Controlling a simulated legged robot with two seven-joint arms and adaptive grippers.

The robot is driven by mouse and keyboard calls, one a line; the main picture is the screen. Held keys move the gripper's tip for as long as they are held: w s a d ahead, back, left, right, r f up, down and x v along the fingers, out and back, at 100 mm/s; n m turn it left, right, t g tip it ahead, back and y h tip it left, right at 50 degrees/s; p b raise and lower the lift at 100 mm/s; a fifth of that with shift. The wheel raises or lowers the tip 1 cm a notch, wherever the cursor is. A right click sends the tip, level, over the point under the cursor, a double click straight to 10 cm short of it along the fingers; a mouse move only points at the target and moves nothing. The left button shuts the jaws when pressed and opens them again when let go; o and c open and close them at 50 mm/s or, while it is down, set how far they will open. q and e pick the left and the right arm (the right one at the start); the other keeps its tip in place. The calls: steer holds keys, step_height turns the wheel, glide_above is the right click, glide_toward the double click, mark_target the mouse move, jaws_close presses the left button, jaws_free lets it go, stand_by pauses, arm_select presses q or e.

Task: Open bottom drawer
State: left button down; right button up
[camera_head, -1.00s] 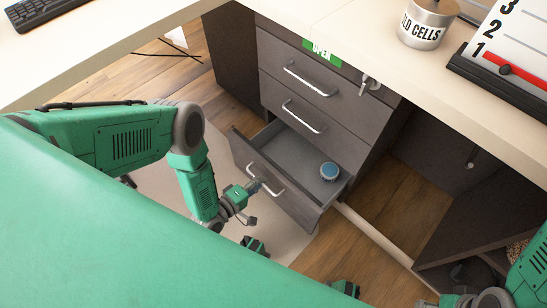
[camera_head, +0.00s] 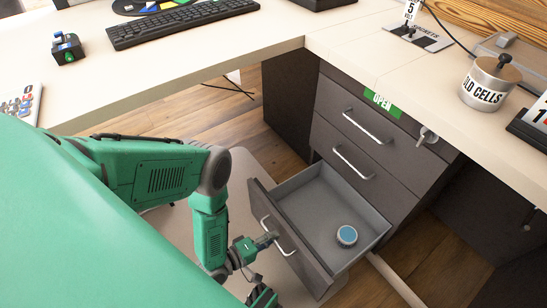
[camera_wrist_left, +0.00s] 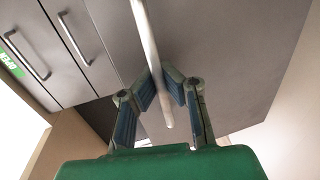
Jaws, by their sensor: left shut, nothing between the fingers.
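The bottom drawer (camera_head: 295,248) of the dark grey cabinet is pulled well out, its inside visible from above. A small round blue-topped item (camera_head: 347,236) lies in it. The drawer's silver bar handle (camera_head: 266,222) is at its front. My left gripper (camera_head: 270,238) is at this handle. In the left wrist view the handle (camera_wrist_left: 146,35) runs past the fingertips of my left gripper (camera_wrist_left: 160,82). The fingers are shut with nothing pinched between them; whether they touch the bar is unclear.
Two drawers above, the top (camera_head: 362,125) and middle (camera_head: 352,160), are closed. A key-like fitting (camera_head: 427,136) protrudes beside the top one. The pale desk (camera_head: 330,42) overhangs the cabinet, carrying a keyboard (camera_head: 183,22) and an OLD CELLS canister (camera_head: 489,83). Open floor lies left of the drawer.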

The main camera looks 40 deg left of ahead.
arm_select(q)
steer(key=shift+s+f, duration=0.15)
steer(key=shift+f, duration=0.05)
steer(key=c, duration=1.7)
jaws_free()
steer(key=shift+o, duration=0.3)
steer(key=shift+r, duration=0.1)
steer(key=v, duration=0.7)
steer(key=shift+s, duration=0.15)
